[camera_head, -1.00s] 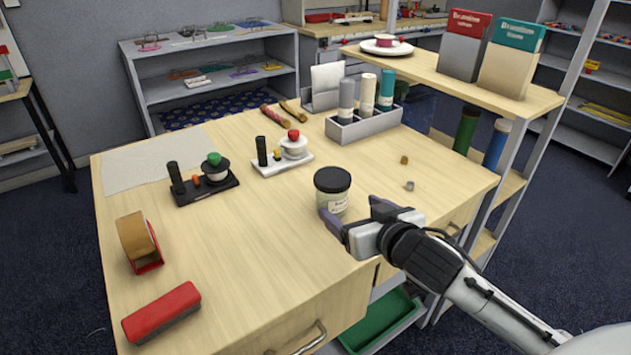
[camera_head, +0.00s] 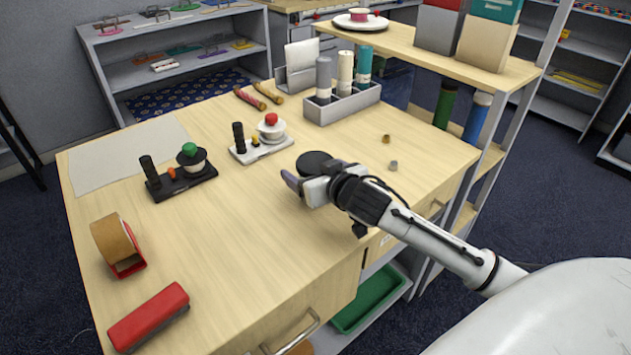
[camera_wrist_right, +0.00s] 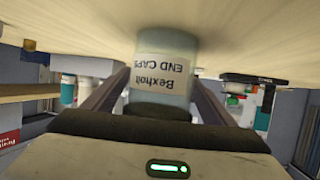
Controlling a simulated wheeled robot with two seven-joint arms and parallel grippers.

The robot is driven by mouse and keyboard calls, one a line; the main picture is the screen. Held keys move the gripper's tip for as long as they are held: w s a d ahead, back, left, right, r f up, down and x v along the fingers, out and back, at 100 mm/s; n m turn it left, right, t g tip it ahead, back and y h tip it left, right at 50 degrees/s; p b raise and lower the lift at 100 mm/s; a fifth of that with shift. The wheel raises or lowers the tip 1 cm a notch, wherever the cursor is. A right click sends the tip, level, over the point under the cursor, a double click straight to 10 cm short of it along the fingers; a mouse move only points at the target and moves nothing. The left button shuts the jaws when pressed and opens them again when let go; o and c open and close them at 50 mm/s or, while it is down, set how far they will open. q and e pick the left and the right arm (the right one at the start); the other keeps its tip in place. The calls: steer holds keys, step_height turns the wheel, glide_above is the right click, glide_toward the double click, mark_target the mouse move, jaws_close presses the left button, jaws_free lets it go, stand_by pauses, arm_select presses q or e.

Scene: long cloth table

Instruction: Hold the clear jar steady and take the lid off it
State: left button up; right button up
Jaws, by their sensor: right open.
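The clear jar (camera_wrist_right: 165,70) stands upright on the table, and its label reads upside down in the right wrist view. Its black lid (camera_head: 315,163) is on top; in the right wrist view the lid (camera_wrist_right: 157,111) shows dark at the jar's lower end. My right gripper (camera_head: 314,174) is open at the jar, and in the head view it hides most of the jar's body. In the right wrist view its fingers (camera_wrist_right: 160,88) lie on either side of the jar, with a gap visible at least on the left. My left gripper is not in view.
Two small trays, one black (camera_head: 183,184) and one white (camera_head: 262,149), stand left of the jar. A grey holder (camera_head: 342,108) with bottles is behind it. A tape dispenser (camera_head: 118,245) and red stapler (camera_head: 150,317) lie front left. The table's middle is clear.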

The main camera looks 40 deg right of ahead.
steer(key=shift+w+f, duration=0.1)
steer(key=shift+w, duration=0.2)
steer(key=c, duration=1.1)
steer(key=shift+c, duration=0.3)
step_height(320, 180, up, 10)
steer(key=shift+r+p, duration=0.1)
steer(key=shift+p, duration=0.25)
steer(key=o, duration=0.5)
steer(key=shift+c, duration=0.2)
steer(key=c, duration=0.9)
